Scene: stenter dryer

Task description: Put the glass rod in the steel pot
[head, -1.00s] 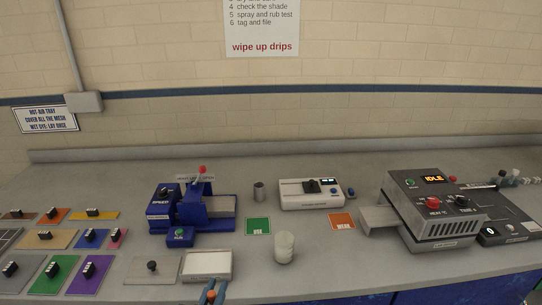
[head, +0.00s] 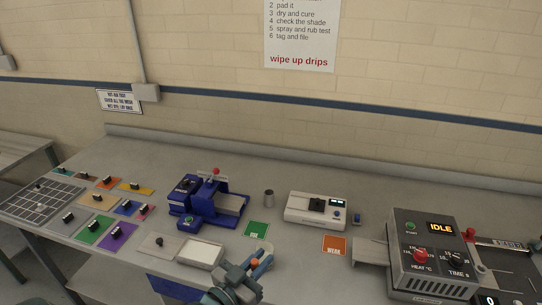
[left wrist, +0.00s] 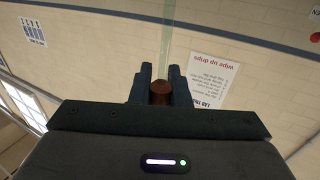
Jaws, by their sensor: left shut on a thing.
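My left gripper (head: 257,264) is low in the middle of the head view, over the front of the bench. It is shut on the glass rod, whose orange-brown end shows between the fingers (left wrist: 160,92). The clear, pale shaft of the glass rod (left wrist: 166,40) extends beyond the fingertips in the left wrist view; in the head view it is too faint to make out. The steel pot (head: 269,198), a small grey cylinder, stands upright on the bench behind the gripper, apart from it. My right gripper is not in view.
The blue machine (head: 210,205) is left of the pot, a white instrument (head: 317,210) right. A white tray (head: 201,252) lies front left.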

